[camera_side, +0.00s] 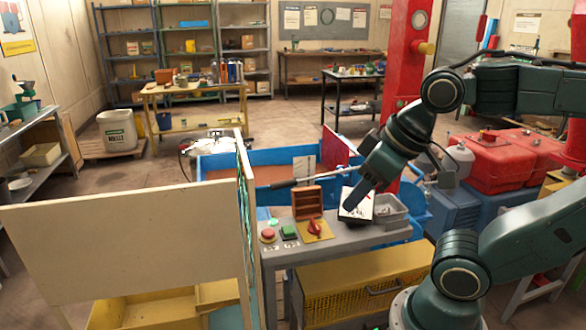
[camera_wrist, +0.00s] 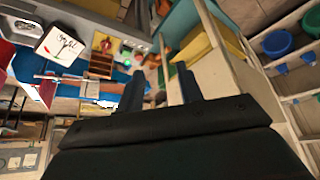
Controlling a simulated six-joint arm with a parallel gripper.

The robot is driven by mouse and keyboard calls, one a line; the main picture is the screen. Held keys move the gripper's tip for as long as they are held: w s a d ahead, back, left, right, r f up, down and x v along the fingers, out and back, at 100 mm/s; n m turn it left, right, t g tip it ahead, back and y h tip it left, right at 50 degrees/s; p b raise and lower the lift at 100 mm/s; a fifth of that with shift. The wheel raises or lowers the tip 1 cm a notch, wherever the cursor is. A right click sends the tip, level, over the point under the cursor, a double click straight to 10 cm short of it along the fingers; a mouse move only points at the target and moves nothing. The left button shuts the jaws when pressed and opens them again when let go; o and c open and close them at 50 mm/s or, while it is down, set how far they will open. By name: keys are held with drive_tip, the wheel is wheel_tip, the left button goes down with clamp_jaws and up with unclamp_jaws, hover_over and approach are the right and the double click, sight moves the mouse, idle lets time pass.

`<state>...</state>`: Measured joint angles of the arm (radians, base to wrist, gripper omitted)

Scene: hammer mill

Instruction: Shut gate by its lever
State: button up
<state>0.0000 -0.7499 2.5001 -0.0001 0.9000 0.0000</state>
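A grey lever (camera_side: 320,178) with a dark grip at its left end lies nearly level above the blue trough, behind the console. Its right end runs towards my arm, where its joint is hidden. A red plate (camera_side: 338,146), which seems to be the gate, stands tilted behind the lever. In the wrist view the lever (camera_wrist: 62,78) and red plate (camera_wrist: 46,92) are at the left. My gripper (camera_wrist: 160,90) is open, with nothing between its fingers. It points down over the console in the side view (camera_side: 352,202), to the right of the lever's grip and apart from it.
The grey console (camera_side: 335,243) carries a red button (camera_side: 268,236), green button (camera_side: 288,232), red knob (camera_side: 314,228), brown wooden rack (camera_side: 307,202), white board (camera_side: 357,206) and grey bin (camera_side: 388,211). A tall cream panel (camera_side: 130,240) stands at the left. Blue trough walls (camera_side: 222,164) lie behind.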

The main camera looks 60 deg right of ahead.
drive_tip(key=shift+o, duration=0.7)
drive_tip(key=w+d+r+n+g+h, duration=0.15)
drive_tip(key=w+d, duration=0.35)
drive_tip(key=w, duration=0.5)
drive_tip(key=w+d+r+n+g, duration=0.1)
drive_tip(key=w+d+r+n, duration=0.15)
drive_tip(key=w+d, duration=0.5)
drive_tip(key=w+d+f+n+g, duration=0.1)
drive_tip(key=w+d+f+n, duration=0.4)
drive_tip(key=w+d+f, duration=0.7)
drive_tip(key=w+d, duration=0.1)
drive_tip(key=d, duration=0.2)
drive_tip(key=shift+w+d, duration=0.3)
drive_tip(key=shift+d, duration=0.05)
drive_tip(key=shift+f+g, duration=0.25)
drive_tip(key=f, duration=0.4)
drive_tip(key=w+d+f, duration=0.1)
drive_tip(key=f, duration=0.3)
drive_tip(key=w+f, duration=0.1)
drive_tip(key=f, duration=0.4)
drive_tip(key=shift+d+f, duration=0.1)
drive_tip(key=shift+d, duration=0.3)
